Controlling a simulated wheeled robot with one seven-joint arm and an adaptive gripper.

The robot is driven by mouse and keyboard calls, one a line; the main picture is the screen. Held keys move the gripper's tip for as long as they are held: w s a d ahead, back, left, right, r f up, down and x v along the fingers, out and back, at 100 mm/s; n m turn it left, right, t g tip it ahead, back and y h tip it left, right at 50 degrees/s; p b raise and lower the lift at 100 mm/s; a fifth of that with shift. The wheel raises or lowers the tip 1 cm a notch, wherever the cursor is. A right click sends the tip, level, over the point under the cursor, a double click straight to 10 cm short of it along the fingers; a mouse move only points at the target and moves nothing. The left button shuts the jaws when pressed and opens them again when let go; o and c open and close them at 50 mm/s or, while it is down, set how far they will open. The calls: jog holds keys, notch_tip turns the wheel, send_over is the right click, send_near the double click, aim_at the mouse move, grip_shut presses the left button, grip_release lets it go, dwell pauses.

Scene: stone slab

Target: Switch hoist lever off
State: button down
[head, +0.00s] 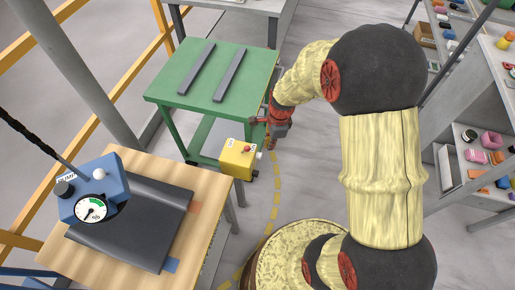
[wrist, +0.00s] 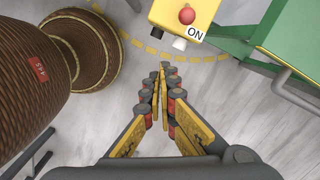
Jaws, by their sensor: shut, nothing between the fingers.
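A yellow control box (head: 238,160) with a red ball knob (head: 246,149) is fixed at the near right corner of the green table. In the wrist view the yellow box (wrist: 168,14) is at the top, with the red knob (wrist: 187,15) above an ON label (wrist: 195,34). A white and a black round part stick out of its lower side. I cannot read the word hoist anywhere. My gripper (head: 272,146) is to the right of the box, apart from it. In the wrist view my gripper (wrist: 165,68) is shut and empty, its fingertips below the box.
The green table (head: 180,85) holds two dark bars. A wooden table (head: 200,235) at lower left carries a dark plate and a blue gauge box (head: 112,180). Shelves (head: 470,130) with small items stand at right. Grey floor lies between.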

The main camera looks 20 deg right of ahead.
aim_at(245, 150)
jog(key=m, duration=0.1)
jog(key=w+m, duration=0.1)
jog(key=m, duration=0.1)
jog(key=shift+w+d+r+t, duration=0.15)
jog(key=shift+w+r+t, duration=0.05)
jog(key=shift+t, duration=0.1)
jog(key=shift+m, duration=0.3)
notch_tip(245, 150, down, 10)
jog(key=w+b, duration=0.1)
jog(key=b, duration=0.3)
jog(key=a, duration=0.1)
jog(key=w+a+r+b, duration=0.1)
jog(key=a+r, duration=0.1)
jog(key=a, duration=0.1)
jog(key=shift+w, duration=0.3)
